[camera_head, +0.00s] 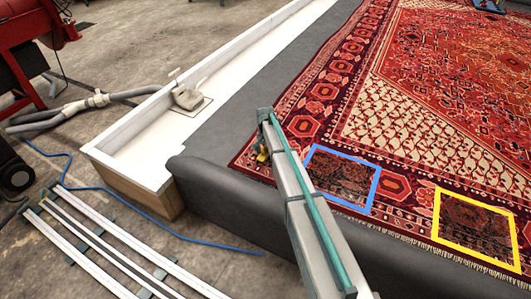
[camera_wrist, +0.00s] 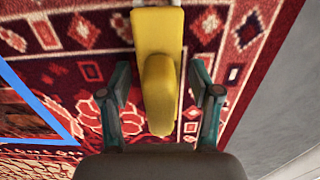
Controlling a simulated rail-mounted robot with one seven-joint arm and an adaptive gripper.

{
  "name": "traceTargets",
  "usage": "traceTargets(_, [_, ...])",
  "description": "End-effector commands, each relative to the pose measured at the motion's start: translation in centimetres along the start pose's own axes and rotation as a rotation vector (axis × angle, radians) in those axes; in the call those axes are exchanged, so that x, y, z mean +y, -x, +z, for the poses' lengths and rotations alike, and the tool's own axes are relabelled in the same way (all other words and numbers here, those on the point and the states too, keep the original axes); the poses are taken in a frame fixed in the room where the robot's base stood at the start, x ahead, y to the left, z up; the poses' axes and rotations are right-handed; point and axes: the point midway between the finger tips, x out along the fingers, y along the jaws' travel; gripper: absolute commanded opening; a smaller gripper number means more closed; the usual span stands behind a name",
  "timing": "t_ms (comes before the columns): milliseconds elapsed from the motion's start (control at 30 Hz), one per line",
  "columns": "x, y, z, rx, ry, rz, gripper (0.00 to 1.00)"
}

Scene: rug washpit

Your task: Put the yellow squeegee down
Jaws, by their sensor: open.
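The yellow squeegee (camera_wrist: 157,28) lies on the red patterned rug (camera_wrist: 75,75) in the wrist view, its rounded handle toward me. My gripper (camera_wrist: 159,78) is open, with one finger on each side of the handle and a visible gap on both sides. In the head view only a small yellow bit of the squeegee (camera_head: 262,156) shows beside my arm, near the rug's left edge; my arm hides the rest. The squeegee's far end is cut off at the top of the wrist view.
A blue-outlined patch (camera_head: 373,190) and a yellow-outlined patch (camera_head: 435,213) mark the rug. A grey padded border (camera_head: 225,130) and white trough (camera_head: 130,140) lie left. White rails (camera_head: 90,245), a blue hose (camera_head: 130,206) and a red machine (camera_head: 25,30) occupy the floor.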

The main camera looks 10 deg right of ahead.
Motion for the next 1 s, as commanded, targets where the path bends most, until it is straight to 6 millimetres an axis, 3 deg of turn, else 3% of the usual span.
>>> traceTargets(167, [0.0, 1.8, 0.0, 0.001, 0.000, -0.001, 0.63])
traceTargets(600, [0.0, 9.9, 0.0, 0.002, 0.000, -0.001, 0.63])
traceTargets(800, [0.0, 11.8, 0.0, 0.000, 0.000, 0.000, 0.63])
traceTargets(1000, [0.0, 12.2, 0.0, 0.000, 0.000, 0.000, 0.63])
